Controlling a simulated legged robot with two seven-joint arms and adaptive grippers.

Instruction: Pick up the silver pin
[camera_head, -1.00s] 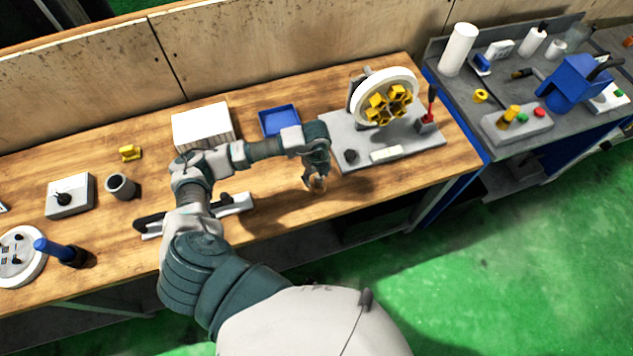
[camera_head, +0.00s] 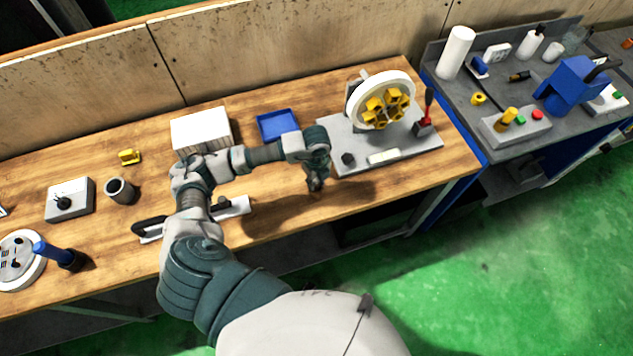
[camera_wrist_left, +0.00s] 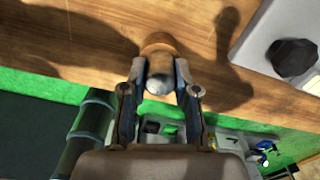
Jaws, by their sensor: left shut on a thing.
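My left gripper (camera_head: 315,186) is low over the front part of the wooden bench, just left of the grey fixture plate. In the left wrist view the two fingers of the left gripper (camera_wrist_left: 160,88) are shut on the silver pin (camera_wrist_left: 158,74). The pin has a rounded silver end towards the camera and a brownish part behind it. In the head view the pin is hidden or too small to make out at the fingertips. I cannot tell whether the pin touches the bench. My right gripper is not in view.
The grey fixture plate (camera_head: 350,138) with a white disc and yellow holders (camera_head: 385,105) stands to the right. A black knob (camera_wrist_left: 291,58) sits near the gripper. A blue tray (camera_head: 278,124) and white box (camera_head: 201,131) lie behind the arm. The bench's front edge is close.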

